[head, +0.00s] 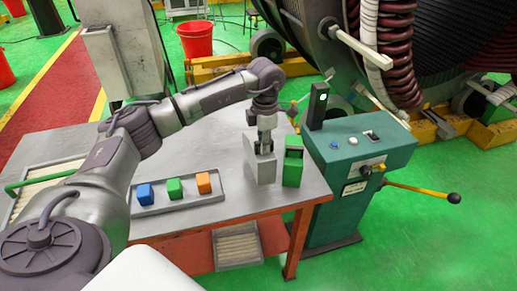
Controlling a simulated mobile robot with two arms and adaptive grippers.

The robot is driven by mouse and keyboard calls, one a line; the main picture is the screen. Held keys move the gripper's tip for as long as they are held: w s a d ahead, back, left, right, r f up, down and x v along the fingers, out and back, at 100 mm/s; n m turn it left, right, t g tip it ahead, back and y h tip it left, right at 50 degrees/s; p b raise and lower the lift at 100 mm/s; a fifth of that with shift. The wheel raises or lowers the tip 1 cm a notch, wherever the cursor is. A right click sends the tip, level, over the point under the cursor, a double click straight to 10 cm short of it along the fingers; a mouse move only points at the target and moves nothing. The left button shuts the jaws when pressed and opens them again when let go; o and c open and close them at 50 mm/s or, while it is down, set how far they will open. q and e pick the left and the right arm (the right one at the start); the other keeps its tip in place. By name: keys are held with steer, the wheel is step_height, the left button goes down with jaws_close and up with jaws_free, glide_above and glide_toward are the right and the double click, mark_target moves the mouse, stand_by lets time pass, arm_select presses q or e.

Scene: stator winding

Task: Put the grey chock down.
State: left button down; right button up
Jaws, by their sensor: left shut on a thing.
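The grey chock (261,165) is a light grey block near the right end of the metal table. My left gripper (265,143) points straight down at its top and is shut on it. The chock appears upright at the tabletop; I cannot tell whether its base touches the table. A green block (293,166) with a dark opening stands close to its right. My right gripper does not show.
A tray (215,196) on the table holds blue (145,194), green (174,188) and orange (204,183) blocks. A teal control console (360,150) stands just right of the table (225,155). Large machinery stands behind it.

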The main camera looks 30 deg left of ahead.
mark_target(264, 156)
arm_select(q)
steer(key=shift+w+f, duration=0.1)
steer(key=shift+f, duration=0.35)
steer(key=shift+f+p, duration=0.3)
steer(key=shift+f, duration=0.3)
step_height(264, 156, down, 2)
steer(key=shift+f+p, duration=0.1)
steer(key=shift+p, duration=0.3)
steer(key=shift+f, duration=0.25)
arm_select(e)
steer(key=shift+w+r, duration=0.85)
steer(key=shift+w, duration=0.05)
arm_select(q)
steer(key=shift+f, duration=0.15)
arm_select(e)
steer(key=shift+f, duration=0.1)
arm_select(q)
steer(key=c, duration=1.1)
jaws_free()
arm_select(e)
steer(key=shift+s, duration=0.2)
